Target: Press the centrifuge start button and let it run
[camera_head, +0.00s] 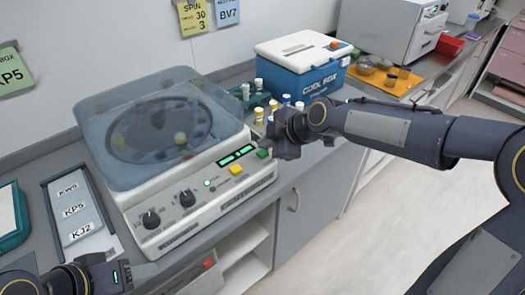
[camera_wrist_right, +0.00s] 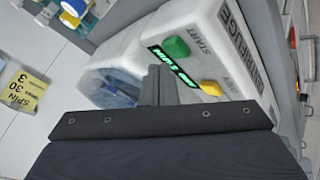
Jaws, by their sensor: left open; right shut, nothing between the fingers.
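The centrifuge (camera_head: 180,228) stands on the counter with its translucent blue lid (camera_head: 150,100) down. Tubes with coloured caps show dimly through the lid. Its front panel has a lit green display (camera_head: 236,156), a yellow button (camera_head: 236,170), two black knobs and a green start button (camera_head: 263,153), marked START in the right wrist view (camera_wrist_right: 177,47). My right gripper (camera_head: 276,149) is shut and empty beside the green button. In the right wrist view its fingertips (camera_wrist_right: 158,72) are close to the button and display; contact cannot be told. My left gripper (camera_head: 122,272) is open, low at the left.
A rack of capped tubes (camera_head: 248,98) and a blue cool box (camera_head: 300,72) stand behind my right gripper. A yellow note (camera_head: 193,18) reads SPIN 30 3.

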